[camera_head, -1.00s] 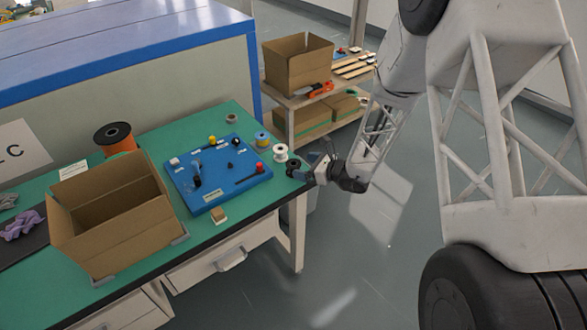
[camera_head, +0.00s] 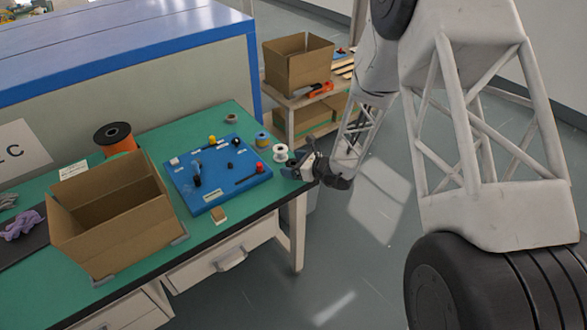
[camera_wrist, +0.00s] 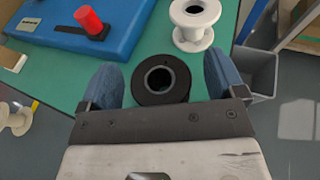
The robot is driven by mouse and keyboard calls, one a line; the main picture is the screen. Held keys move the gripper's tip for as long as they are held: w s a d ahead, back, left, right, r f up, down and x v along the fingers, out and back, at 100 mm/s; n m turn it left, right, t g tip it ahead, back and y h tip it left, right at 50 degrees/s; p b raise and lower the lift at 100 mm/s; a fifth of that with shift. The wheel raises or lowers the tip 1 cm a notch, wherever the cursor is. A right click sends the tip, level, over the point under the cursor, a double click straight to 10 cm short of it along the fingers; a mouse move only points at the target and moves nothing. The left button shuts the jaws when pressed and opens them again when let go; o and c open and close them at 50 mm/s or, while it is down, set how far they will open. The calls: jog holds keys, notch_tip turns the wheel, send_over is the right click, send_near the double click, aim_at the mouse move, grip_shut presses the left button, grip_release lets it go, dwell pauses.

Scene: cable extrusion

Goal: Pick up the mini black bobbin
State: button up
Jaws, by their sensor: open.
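The mini black bobbin (camera_wrist: 161,79) stands upright on the green table top near its right edge. It shows whole in the wrist view, with a round hole in its middle. In the head view it is mostly hidden by my gripper (camera_head: 299,168). In the wrist view my gripper (camera_wrist: 160,88) is open, with one blue fingertip on each side of the bobbin.
A white spool (camera_wrist: 196,22) stands close beyond the bobbin. A blue board (camera_head: 216,176) with a red-topped part lies to the left. An open cardboard box (camera_head: 112,222) and an orange-black spool (camera_head: 115,139) are farther left. The table edge is near.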

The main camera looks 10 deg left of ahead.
jog(key=shift+c, duration=0.5)
jog(key=c, duration=0.9)
jog(key=shift+r, duration=0.2)
jog(key=shift+r, duration=0.8)
jog(key=shift+s+r, duration=0.1)
jog(key=shift+r, duration=0.8)
jog(key=s+d, duration=0.2)
jog(key=s, duration=0.3)
jog(key=s+d, duration=0.2)
jog(key=s, duration=0.2)
jog(key=s+d+r, duration=0.1)
jog(key=s+d, duration=0.1)
jog(key=s, duration=0.3)
jog(key=shift+s+r, duration=0.1)
jog(key=shift+s, duration=0.25)
jog(key=shift+w, duration=0.15)
